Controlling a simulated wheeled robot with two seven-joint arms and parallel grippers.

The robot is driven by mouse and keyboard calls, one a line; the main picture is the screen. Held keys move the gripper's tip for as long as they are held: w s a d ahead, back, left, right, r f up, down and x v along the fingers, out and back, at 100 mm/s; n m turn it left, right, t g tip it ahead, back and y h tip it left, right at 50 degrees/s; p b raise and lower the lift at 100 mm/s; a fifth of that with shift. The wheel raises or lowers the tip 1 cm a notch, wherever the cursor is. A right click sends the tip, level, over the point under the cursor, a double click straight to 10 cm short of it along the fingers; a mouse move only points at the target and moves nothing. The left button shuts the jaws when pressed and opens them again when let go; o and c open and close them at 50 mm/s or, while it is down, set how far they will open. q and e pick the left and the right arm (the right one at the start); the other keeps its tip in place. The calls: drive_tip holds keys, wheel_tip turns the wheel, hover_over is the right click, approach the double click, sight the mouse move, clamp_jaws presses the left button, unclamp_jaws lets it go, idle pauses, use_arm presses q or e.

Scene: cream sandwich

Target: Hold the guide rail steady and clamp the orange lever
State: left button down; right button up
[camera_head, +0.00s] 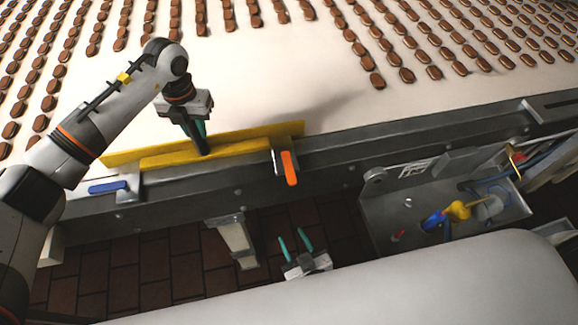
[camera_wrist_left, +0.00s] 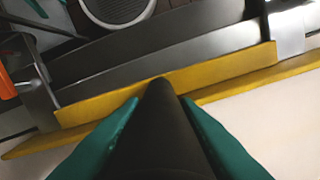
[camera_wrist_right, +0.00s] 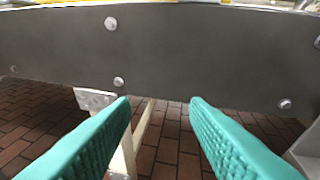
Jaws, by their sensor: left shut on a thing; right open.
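The yellow guide rail (camera_head: 230,150) lies along the near edge of the conveyor; it also shows in the left wrist view (camera_wrist_left: 215,74). My left gripper (camera_head: 200,140) is shut on the rail's black handle (camera_wrist_left: 160,125), between its teal fingers. The orange lever (camera_head: 289,168) is on a metal clamp at the rail's right end and points down toward me. In the left wrist view the lever (camera_wrist_left: 6,84) is cut off at the left edge. My right gripper (camera_head: 296,244) is open and empty, below the conveyor's side and apart from the lever. In the right wrist view its fingers (camera_wrist_right: 160,105) face the grey side panel.
A blue lever (camera_head: 108,187) sits on a clamp at the rail's left end. Rows of brown biscuits (camera_head: 375,78) lie on the white belt (camera_head: 290,60). A metal tray (camera_head: 385,215) with tools stands at right. A white surface (camera_head: 380,285) fills the foreground.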

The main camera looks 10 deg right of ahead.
sight(289, 168)
wheel_tip(289, 168, up, 13)
drive_tip(key=w+d+m+t+h, duration=0.2)
drive_tip(key=m+t+h, duration=0.1)
drive_tip(key=w, duration=1.1)
drive_tip(key=shift+w+r, duration=0.15)
drive_tip(key=shift+w, duration=0.15)
clamp_jaws()
